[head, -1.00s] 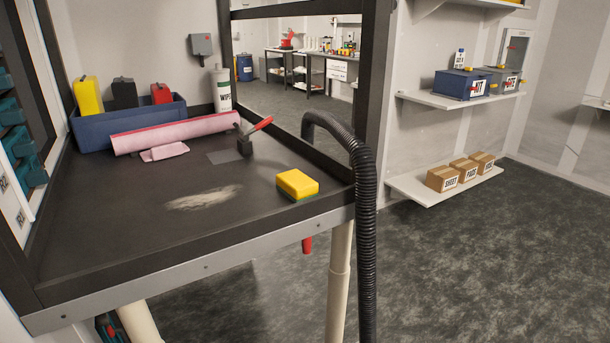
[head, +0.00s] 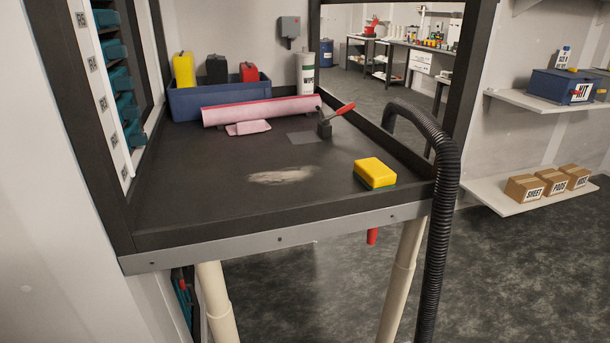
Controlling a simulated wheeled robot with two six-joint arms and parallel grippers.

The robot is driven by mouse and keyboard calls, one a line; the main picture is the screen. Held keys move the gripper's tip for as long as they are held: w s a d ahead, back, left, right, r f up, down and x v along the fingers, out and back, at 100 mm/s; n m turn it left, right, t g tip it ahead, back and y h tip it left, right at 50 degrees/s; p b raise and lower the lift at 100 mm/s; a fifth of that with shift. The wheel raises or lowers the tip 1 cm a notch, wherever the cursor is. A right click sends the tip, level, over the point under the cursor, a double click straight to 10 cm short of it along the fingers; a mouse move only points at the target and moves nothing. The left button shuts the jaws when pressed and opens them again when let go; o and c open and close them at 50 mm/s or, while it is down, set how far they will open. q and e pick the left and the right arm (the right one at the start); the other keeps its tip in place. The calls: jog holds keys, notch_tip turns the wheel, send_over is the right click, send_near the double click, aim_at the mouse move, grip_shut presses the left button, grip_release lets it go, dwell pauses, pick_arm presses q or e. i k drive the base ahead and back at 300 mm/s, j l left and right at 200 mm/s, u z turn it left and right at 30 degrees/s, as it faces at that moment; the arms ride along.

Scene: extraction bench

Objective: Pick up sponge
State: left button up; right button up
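The yellow sponge (head: 374,171) with a green underside lies on the dark bench top (head: 200,205), near its right front corner. Nothing touches it from above. Neither of my grippers shows in the head view.
A pale powdery patch (head: 281,176) lies left of the sponge. A red-handled clamp (head: 326,124), pink roll (head: 262,110), folded pink cloth (head: 248,128), blue bin (head: 183,103) and wipes canister (head: 305,74) stand behind. A black ribbed hose (head: 445,190) hangs at the bench's right edge.

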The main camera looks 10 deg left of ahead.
aim_at(375, 174)
jog(key=k+j, duration=0.2)
jog(key=k, duration=0.3)
jog(key=k+j, duration=0.2)
jog(key=k, duration=0.25)
